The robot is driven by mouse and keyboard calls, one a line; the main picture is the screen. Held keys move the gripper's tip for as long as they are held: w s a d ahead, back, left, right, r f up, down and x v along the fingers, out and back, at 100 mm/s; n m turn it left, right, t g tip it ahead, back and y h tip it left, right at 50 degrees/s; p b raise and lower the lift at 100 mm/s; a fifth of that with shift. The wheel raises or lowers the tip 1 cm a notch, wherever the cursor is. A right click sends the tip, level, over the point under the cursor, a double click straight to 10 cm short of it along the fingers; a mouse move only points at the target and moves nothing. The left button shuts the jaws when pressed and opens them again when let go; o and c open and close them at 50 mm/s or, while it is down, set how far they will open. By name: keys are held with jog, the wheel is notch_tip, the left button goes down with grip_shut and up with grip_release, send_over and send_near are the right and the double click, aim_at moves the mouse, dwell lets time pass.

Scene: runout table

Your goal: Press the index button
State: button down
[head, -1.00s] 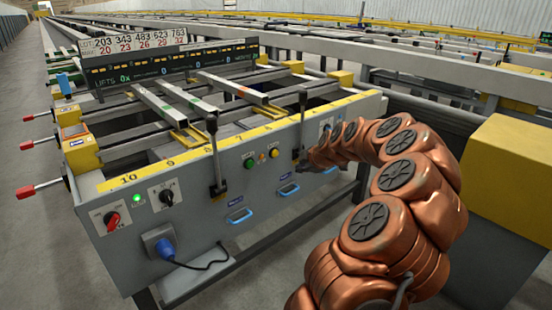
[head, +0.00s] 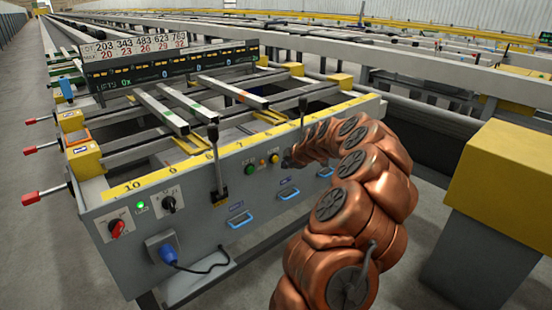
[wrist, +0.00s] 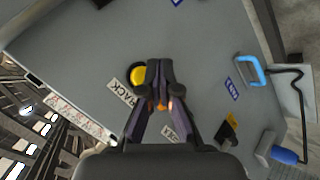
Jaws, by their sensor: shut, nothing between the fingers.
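On the grey front panel (head: 300,205) in the head view are a green button (head: 250,165), a small orange light (head: 262,158) and a yellow button (head: 274,158). In the wrist view the yellow button (wrist: 137,75) shows just left of my fingertips, near a label reading "RACK" (wrist: 122,97). A second label (wrist: 170,133), partly covered and possibly "INDEX", is below the fingers. The green button is not visible there, probably behind my gripper. My gripper (wrist: 160,75) is shut and empty, in front of the panel; I cannot tell whether it touches. In the head view its end (head: 287,162) is just right of the yellow button.
Two black levers (head: 215,160) (head: 302,110) rise from the panel. A blue plug (head: 167,253) with a cable is lower left. A yellow block (head: 505,170) stands at right.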

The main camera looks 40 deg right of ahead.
aim_at(275, 159)
jog(key=shift+w+f, duration=0.1)
jog(key=shift+w, duration=0.75)
jog(key=shift+w+b, duration=0.2)
jog(key=shift+b, duration=0.35)
dwell(0.5)
jog(key=shift+w, duration=0.25)
